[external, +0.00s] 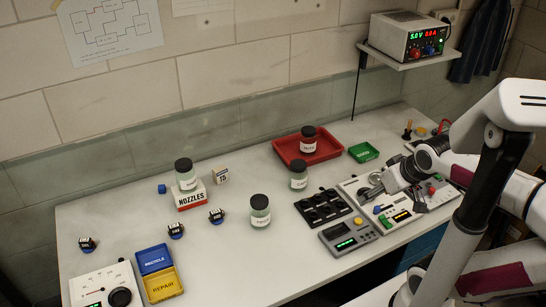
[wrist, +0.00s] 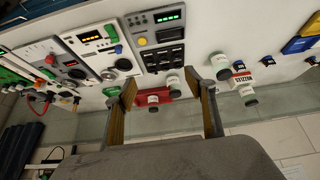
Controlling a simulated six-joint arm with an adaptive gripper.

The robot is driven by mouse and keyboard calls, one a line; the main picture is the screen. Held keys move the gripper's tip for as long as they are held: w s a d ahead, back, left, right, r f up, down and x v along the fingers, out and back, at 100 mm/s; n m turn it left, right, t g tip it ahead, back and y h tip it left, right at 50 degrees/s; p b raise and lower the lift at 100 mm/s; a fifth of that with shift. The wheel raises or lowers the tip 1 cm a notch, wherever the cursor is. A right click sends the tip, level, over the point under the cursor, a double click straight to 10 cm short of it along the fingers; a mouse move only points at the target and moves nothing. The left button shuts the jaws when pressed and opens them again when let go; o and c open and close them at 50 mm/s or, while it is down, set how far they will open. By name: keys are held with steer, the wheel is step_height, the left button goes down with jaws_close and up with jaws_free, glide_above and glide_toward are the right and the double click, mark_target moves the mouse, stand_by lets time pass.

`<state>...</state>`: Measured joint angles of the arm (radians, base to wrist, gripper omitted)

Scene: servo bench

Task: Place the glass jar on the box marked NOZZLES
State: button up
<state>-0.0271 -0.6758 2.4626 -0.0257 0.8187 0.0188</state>
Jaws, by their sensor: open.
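The white-and-red box marked NOZZLES (external: 192,199) stands at the left of the bench, and it also shows in the wrist view (wrist: 241,81). A glass jar with a black lid (external: 187,179) stands upright on top of it. Similar labelled jars stand on the bench in the middle (external: 260,212) and farther right (external: 299,180). Another jar (external: 308,142) is in the red tray. My gripper (external: 368,193) is over the instrument panels at the right, away from the jars. In the wrist view its fingers (wrist: 161,78) are apart with nothing held between them.
The red tray (external: 334,151) and a green tray (external: 364,152) are at the back. A black socket block (external: 323,208) and a grey display unit (external: 349,236) stand near my gripper. Blue (external: 154,259) and yellow (external: 163,285) bins are front left. The bench's front middle is clear.

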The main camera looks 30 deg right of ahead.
steer(key=shift+s+d+f+g, duration=0.15)
steer(key=shift+s+f, duration=0.15)
steer(key=shift+s, duration=0.55)
steer(key=shift+s+a+f+g, duration=0.15)
steer(key=shift+s+f, duration=0.1)
steer(key=shift+s, duration=0.55)
